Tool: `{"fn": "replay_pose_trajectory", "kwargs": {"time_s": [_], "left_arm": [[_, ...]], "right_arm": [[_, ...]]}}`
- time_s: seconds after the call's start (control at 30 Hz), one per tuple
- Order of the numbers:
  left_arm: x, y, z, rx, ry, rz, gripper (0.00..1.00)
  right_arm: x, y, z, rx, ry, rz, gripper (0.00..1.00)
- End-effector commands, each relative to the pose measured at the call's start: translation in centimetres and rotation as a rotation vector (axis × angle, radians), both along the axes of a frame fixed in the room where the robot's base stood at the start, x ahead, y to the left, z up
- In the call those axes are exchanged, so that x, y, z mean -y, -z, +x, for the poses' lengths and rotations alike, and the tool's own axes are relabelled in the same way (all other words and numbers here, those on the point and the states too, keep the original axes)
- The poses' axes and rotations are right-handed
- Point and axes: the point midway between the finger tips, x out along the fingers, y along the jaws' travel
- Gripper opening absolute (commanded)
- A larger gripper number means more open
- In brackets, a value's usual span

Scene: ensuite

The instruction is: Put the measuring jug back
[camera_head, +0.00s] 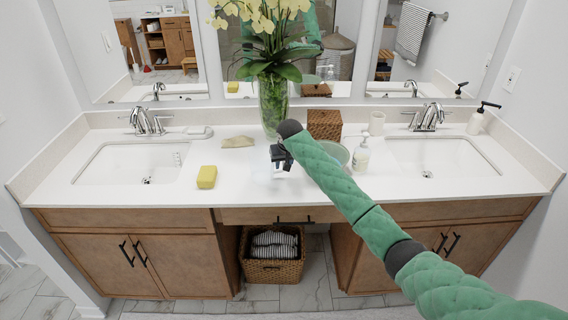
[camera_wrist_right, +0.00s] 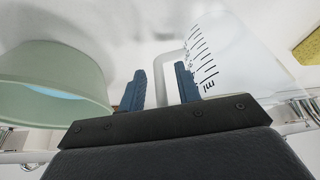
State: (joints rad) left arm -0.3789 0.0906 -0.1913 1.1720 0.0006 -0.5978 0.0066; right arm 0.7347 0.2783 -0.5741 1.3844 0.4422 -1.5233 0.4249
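The measuring jug (camera_wrist_right: 232,55) is clear, with black scale marks, and stands close to my right gripper in the right wrist view. Its pale handle (camera_wrist_right: 170,72) shows between the two blue fingers, with the fingers apart. In the head view the jug (camera_head: 262,166) is a faint clear shape on the white counter, left of the gripper and partly hard to make out. My right gripper (camera_head: 281,157) is open at the jug's handle side; whether a finger touches the handle is not clear. My left gripper is not in view.
A pale green bowl (camera_wrist_right: 45,90) is close on the gripper's other side. A vase of flowers (camera_head: 273,100), a wicker box (camera_head: 324,124) and a soap bottle (camera_head: 361,156) stand nearby. A yellow sponge (camera_head: 206,177) lies left. Sinks (camera_head: 130,161) (camera_head: 440,157) flank the counter.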

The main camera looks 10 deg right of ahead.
Motion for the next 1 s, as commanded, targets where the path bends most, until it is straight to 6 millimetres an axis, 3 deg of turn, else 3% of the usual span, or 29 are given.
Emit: {"fn": "replay_pose_trajectory", "kwargs": {"time_s": [0.27, 0.43, 1.0], "left_arm": [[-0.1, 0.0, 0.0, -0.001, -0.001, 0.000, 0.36], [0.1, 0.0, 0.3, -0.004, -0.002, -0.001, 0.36], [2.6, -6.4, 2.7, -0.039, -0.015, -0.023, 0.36]], "right_arm": [[0.0, -0.1, 0.0, 0.000, 0.000, 0.000, 0.33], [0.0, -1.1, -0.4, 0.001, -0.001, 0.001, 0.33], [0.4, -10.0, -4.1, 0.001, -0.001, 0.001, 0.33]]}}
